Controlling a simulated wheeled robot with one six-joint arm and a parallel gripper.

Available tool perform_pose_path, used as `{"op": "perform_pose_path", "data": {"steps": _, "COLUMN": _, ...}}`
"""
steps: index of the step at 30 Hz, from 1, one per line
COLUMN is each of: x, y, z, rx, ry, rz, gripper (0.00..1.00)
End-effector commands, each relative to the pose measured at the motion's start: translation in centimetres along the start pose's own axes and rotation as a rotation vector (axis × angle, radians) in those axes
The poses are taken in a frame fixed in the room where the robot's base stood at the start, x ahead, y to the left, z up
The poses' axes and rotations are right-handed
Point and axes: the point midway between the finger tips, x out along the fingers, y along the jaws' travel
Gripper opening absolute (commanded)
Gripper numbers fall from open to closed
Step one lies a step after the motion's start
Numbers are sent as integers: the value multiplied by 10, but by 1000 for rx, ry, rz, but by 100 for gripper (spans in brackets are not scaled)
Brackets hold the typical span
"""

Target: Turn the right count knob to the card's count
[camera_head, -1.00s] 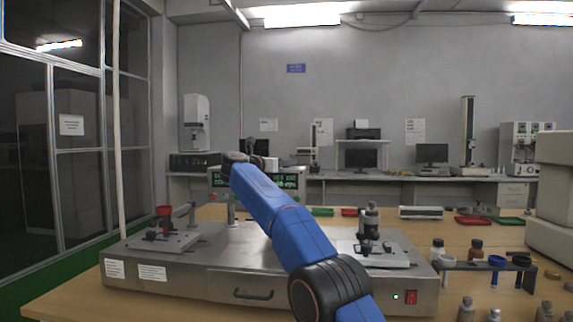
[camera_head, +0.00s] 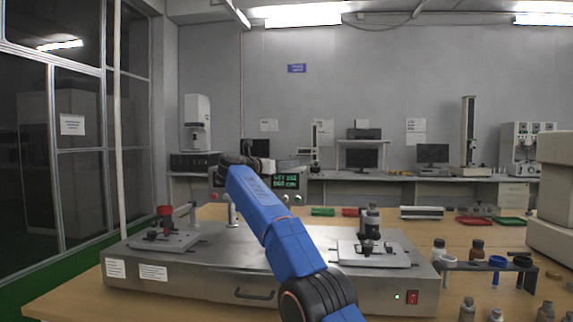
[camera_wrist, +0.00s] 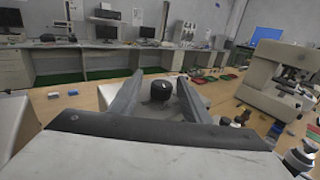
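The grey bench tester (camera_head: 210,278) has a left station (camera_head: 165,238) and a right station (camera_head: 372,243). Behind it stands a control panel with a lit green display (camera_head: 286,181), its digits too small to read surely. A small knob or button (camera_head: 298,198) shows below the display; the arm hides part of the panel. My gripper (camera_head: 300,162) is raised near the panel's top. In the wrist view its fingers (camera_wrist: 160,78) are apart and empty. A black round part with a white mark (camera_wrist: 161,90) shows between them, below; I cannot tell whether it is a knob. No readable count card shows.
White labels (camera_head: 153,272) are on the tester's front. A bottle rack (camera_head: 480,264) and several bottles stand at right, near a beige machine (camera_head: 550,195). Red and green trays (camera_head: 323,211) lie behind. The air above the tester's right half is clear.

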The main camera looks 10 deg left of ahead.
Motion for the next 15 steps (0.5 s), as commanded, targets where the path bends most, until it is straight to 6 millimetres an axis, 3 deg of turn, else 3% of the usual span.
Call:
{"op": "perform_pose_path", "data": {"steps": 10, "x": -1, "y": -2, "z": 3, "rx": 2, "ry": -2, "rz": -1, "gripper": 43}}
{"op": "perform_pose_path", "data": {"steps": 15, "x": -17, "y": -1, "z": 3, "rx": 1, "ry": -1, "rz": 1, "gripper": 43}}
